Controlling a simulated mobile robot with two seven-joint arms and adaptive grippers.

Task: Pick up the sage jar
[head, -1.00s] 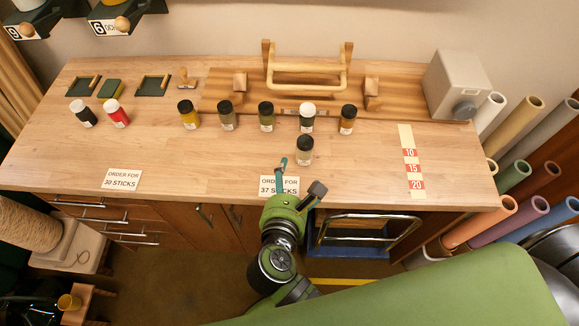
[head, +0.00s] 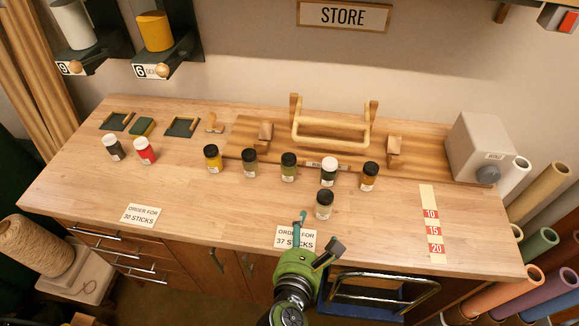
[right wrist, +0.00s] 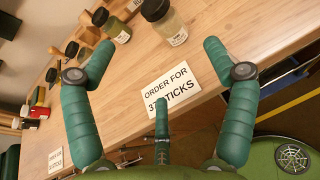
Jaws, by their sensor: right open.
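Several small jars stand upright on the wooden table, with labels too small to read. The palest, a grey-beige jar (head: 323,206) with a black lid, stands alone in front of the row; it also shows in the right wrist view (right wrist: 173,30). Behind it are a muted green jar (head: 250,163) and an olive green jar (head: 288,168), both black-lidded. I cannot tell for sure which is the sage jar. My right gripper (head: 320,230) is open and empty over the table's front edge, just in front of the pale jar and apart from it. My left gripper is not in view.
A white-lidded dark green jar (head: 328,172) stands close behind the pale jar, with an amber jar (head: 369,177) to the right. A yellow jar (head: 212,159) stands left. A wooden rack (head: 332,142) is behind. The table front left and right is mostly clear.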

